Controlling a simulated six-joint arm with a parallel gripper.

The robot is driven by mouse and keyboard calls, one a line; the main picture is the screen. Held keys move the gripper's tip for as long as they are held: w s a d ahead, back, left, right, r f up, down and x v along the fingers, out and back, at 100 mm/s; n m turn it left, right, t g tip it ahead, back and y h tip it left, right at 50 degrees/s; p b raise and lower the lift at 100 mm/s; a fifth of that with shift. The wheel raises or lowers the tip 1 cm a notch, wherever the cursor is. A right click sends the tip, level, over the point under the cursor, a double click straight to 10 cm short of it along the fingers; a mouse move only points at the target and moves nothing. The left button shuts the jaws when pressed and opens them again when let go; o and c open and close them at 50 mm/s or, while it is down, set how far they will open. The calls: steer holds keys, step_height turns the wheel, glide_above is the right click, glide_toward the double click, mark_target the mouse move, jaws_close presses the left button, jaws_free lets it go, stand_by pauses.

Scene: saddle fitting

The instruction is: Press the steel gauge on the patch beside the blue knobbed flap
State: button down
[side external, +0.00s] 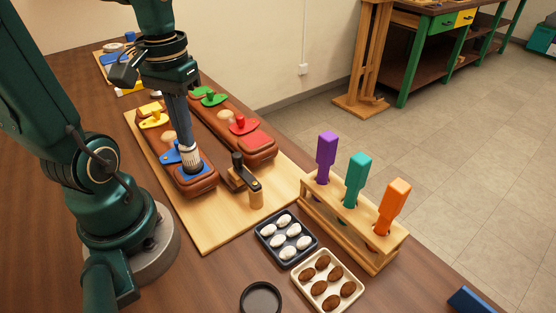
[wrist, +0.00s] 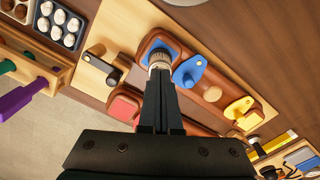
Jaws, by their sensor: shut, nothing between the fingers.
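The steel gauge (side external: 192,158) is a short ribbed cylinder. It stands upright on the blue patch (side external: 203,169) at the near end of the front brown leather block. In the wrist view the gauge (wrist: 159,58) also shows over the blue patch (wrist: 168,45). The blue knobbed flap (side external: 170,155) lies just beside it, partly hidden by my arm; it is clear in the wrist view (wrist: 188,71). My gripper (side external: 188,145) is shut, its fingertips directly at the gauge's top end, not around it. I cannot tell whether they touch it.
A yellow flap (side external: 153,119) shares the front block; green (side external: 212,98) and red (side external: 242,125) flaps lie on the back block.

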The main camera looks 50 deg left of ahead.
steer(key=shift+r, duration=2.95)
steer(key=shift+d, duration=0.1)
steer(key=w+d+f+m+t, duration=0.1)
steer(key=d+f+m+t, duration=0.1)
steer(key=d+m+t, duration=0.3)
steer(key=d+m, duration=0.1)
steer(key=d, duration=0.3)
steer(key=shift+d+f+t, duration=0.2)
steer(key=shift+d+t, duration=0.05)
steer(key=shift+t, duration=0.05)
